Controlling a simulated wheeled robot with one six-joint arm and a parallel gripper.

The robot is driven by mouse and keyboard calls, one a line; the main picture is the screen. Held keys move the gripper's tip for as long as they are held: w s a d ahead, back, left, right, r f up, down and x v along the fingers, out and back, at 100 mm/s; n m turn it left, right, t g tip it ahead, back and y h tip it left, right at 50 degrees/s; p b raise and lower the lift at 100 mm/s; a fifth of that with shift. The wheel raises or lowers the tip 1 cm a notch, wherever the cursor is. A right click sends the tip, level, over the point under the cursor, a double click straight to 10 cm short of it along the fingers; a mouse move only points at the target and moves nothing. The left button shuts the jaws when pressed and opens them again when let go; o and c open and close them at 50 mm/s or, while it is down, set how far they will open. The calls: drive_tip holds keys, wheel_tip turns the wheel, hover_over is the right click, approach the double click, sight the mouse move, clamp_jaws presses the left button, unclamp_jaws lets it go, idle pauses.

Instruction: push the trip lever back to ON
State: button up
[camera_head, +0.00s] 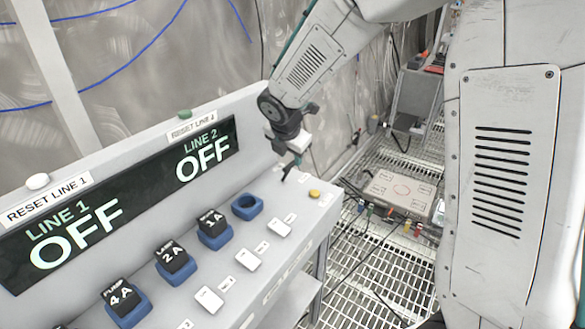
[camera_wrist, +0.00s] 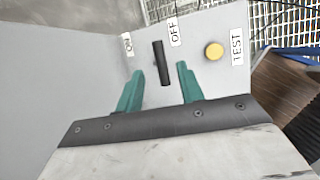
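The trip lever (camera_wrist: 162,63) is a short black bar on the grey console top in the wrist view. Its far end lies between the ON label (camera_wrist: 127,44) on the left and the OFF label (camera_wrist: 174,31) on the right, nearer OFF. My gripper (camera_wrist: 160,70) is open, with one teal finger on each side of the lever and visible gaps to both. I cannot tell how far the fingertips are above the panel. In the head view my gripper (camera_head: 292,168) is over the console's right end, where it partly hides the lever.
A yellow TEST button (camera_wrist: 213,50) sits right of the lever. The console (camera_head: 265,262) carries several blue sockets with black fuse blocks; one socket (camera_head: 247,206) is empty. The display (camera_head: 118,203) reads LINE 1 OFF and LINE 2 OFF. Grating floor (camera_head: 385,265) lies beyond the console's right edge.

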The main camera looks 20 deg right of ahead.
sight(292, 163)
drive_tip(key=x, duration=0.7)
drive_tip(key=shift+w+d+f, duration=0.1)
drive_tip(key=shift+f, duration=0.1)
